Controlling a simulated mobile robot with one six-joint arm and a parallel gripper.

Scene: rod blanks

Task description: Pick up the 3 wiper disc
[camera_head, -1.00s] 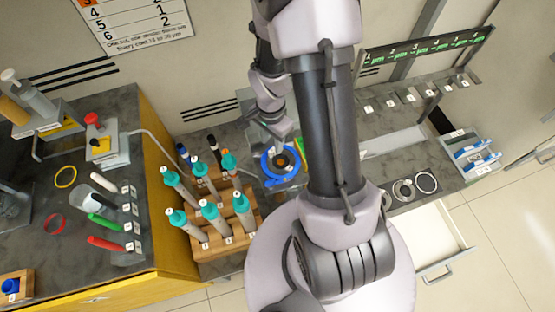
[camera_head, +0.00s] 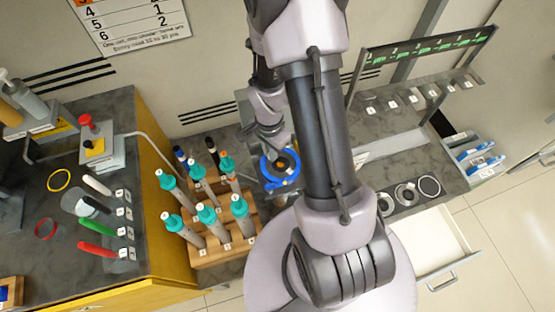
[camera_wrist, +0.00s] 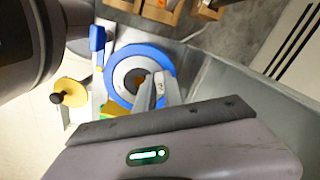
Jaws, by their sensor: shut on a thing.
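A round disc with a broad blue rim (camera_wrist: 112,82) and a dark and grey centre lies in the wrist view just beyond my fingertips. I take it to be the wiper disc; its number is not readable. In the head view the same blue-rimmed disc (camera_head: 281,185) shows left of my arm, with an orange spot in its middle. My gripper (camera_wrist: 159,82) has its two fingers close together over the right part of the disc and is shut on it. The exact contact is hidden. In the head view my wrist covers the disc's upper edge.
A wooden rack (camera_head: 225,248) of teal-capped tubes stands left of the disc. Several loose rings (camera_head: 405,194) lie on the bench right of my arm, above an open drawer (camera_head: 435,240). A hook rail (camera_head: 425,65) stands behind. A yellow disc with a black knob (camera_wrist: 70,92) is nearby.

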